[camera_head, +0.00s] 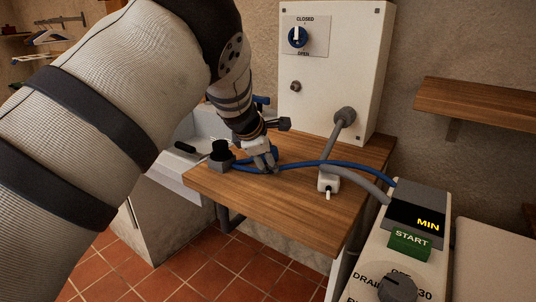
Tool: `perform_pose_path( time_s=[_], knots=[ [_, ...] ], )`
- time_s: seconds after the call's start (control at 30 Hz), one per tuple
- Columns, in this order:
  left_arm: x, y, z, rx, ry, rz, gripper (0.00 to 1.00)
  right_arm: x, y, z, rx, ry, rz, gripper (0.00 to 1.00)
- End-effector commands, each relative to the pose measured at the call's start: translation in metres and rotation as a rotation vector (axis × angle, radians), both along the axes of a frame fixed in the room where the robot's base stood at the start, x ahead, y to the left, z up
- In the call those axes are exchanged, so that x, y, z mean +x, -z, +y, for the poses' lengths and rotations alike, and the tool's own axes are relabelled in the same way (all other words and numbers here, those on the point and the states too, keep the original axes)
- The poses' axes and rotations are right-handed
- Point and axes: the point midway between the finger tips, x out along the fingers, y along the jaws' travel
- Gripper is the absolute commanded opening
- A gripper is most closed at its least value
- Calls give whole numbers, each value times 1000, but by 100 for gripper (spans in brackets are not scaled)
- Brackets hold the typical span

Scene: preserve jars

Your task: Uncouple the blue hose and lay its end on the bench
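The blue hose (350,165) runs across the wooden bench (290,205) from the machine at the right towards a grey block with a black top (220,156) at the bench's left side. My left gripper (264,166) points down at the bench, its fingertips at the hose's left stretch. The fingers look close together, but whether they grip the hose is unclear. A bit of blue shows just behind the fingers. The hose's end and any coupling are hard to make out there. My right gripper is out of view.
A white box (335,75) with a CLOSED/OPEN knob (298,37) stands behind the bench. A grey hose (339,135) drops from it, past a white fitting (328,181), towards the machine (400,245). A white sink (195,130) is at left. The front of the bench is clear.

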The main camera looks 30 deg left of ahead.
Motion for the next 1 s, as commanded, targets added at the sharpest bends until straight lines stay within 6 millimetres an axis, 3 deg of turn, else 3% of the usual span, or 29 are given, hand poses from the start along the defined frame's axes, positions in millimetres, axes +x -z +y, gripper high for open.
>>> perform_pose_path(
  time_s=[0.17,0.6,1.0],
  knots=[
    [-4,-4,0,0,0,2,60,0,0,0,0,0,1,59],
    [-69,-84,-1,1,0,-2,60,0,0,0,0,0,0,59],
    [-77,-92,-1,1,-1,0,60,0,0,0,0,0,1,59]
  ],
)
